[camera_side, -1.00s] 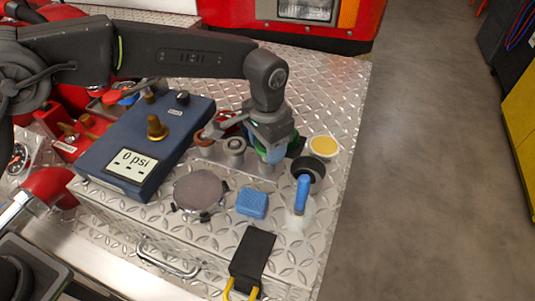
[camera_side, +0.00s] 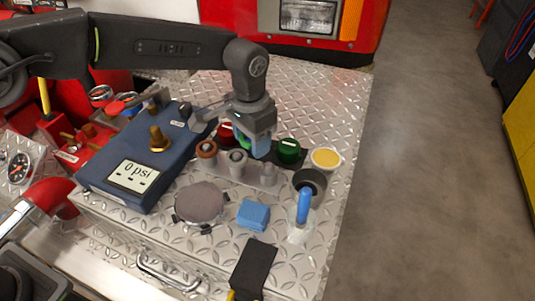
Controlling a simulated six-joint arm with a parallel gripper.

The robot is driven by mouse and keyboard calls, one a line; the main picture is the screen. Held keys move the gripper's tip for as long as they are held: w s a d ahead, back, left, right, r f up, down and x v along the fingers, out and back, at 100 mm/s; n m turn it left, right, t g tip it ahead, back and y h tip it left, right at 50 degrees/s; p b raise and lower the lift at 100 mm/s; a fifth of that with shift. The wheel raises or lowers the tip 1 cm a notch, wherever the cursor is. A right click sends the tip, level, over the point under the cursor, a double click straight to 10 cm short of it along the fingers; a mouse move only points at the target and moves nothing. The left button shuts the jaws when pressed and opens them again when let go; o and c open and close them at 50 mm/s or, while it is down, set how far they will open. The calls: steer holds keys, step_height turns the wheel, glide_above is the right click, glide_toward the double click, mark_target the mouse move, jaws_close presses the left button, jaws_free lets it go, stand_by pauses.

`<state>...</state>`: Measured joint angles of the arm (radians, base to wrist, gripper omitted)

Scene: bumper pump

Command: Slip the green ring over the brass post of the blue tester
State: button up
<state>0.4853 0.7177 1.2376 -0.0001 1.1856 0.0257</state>
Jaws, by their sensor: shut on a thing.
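The blue tester (camera_side: 182,152) lies on the diamond-plate deck left of centre, its screen reading "0 psi". Its brass post (camera_side: 158,138) stands upright and bare on its top. My gripper (camera_side: 258,148) is to the right of the tester, pointing down above the row of pegs. It is shut on the green ring (camera_side: 242,135), which is mostly hidden by the jaws; only a bit of green shows. The front peg (camera_side: 268,175) is bare. The other pegs carry a copper-brown ring (camera_side: 206,149) and a grey ring (camera_side: 237,157).
A red knob (camera_side: 226,132) and a green knob (camera_side: 289,150) are close by my gripper. A yellow-topped tin (camera_side: 326,158), a dark cup (camera_side: 310,181), a blue-handled tool (camera_side: 304,205), a blue sponge (camera_side: 254,214) and a round grey pad (camera_side: 202,202) stand on the deck.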

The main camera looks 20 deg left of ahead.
mark_target(154, 128)
steer(key=a+r+n, duration=0.1)
steer(key=a, duration=0.3)
steer(key=a+r+n, duration=0.1)
steer(key=a, duration=0.3)
steer(key=a+r+n, duration=0.1)
steer(key=a, duration=0.3)
steer(key=shift+a, duration=0.1)
steer(key=s+a+n, duration=0.1)
steer(key=a, duration=0.2)
steer(key=s+a+r+n, duration=0.1)
steer(key=a, duration=0.2)
steer(key=s+a, duration=0.1)
steer(key=a, duration=0.3)
steer(key=shift+s+r+n, duration=0.15)
steer(key=shift+r+n, duration=0.1)
steer(key=shift+n, duration=0.15)
steer(key=shift+a+f, duration=0.1)
steer(key=shift+a, duration=0.05)
steer(key=shift+s+f, duration=0.1)
steer(key=shift+f, duration=1.8)
steer(key=shift+f, duration=0.75)
steer(key=shift+f, duration=0.35)
steer(key=shift+f, duration=0.3)
steer(key=shift+f, duration=0.35)
